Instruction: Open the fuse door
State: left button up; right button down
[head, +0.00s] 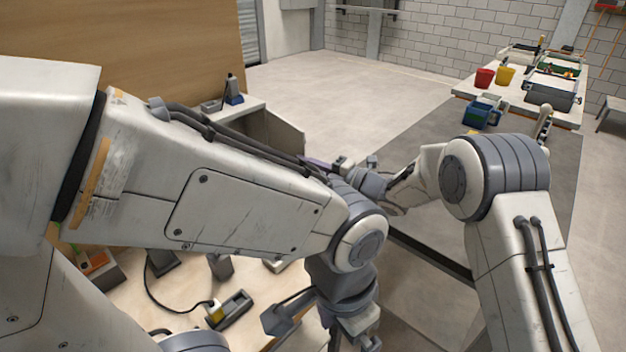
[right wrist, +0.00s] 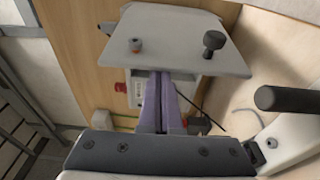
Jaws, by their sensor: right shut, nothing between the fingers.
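A wooden bench (head: 130,310) at lower left holds dark holders and a cable with a yellow plug (head: 215,312). A tall wooden board (head: 140,40) stands behind. At the far right, a long table carries a blue bin (head: 482,113), red and yellow cups.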

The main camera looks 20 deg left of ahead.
jog(key=shift+w+d+b, duration=0.35)
jog(key=shift+w+b, duration=0.05)
jog(key=shift+w, duration=0.3)
jog(key=shift+w+d+b, duration=0.35)
jog(key=shift+w+b, duration=0.05)
jog(key=shift+w, duration=0.25)
jog(key=shift+w+d+b, duration=0.35)
jog(key=shift+w+b, duration=0.05)
jog(key=shift+w, duration=0.3)
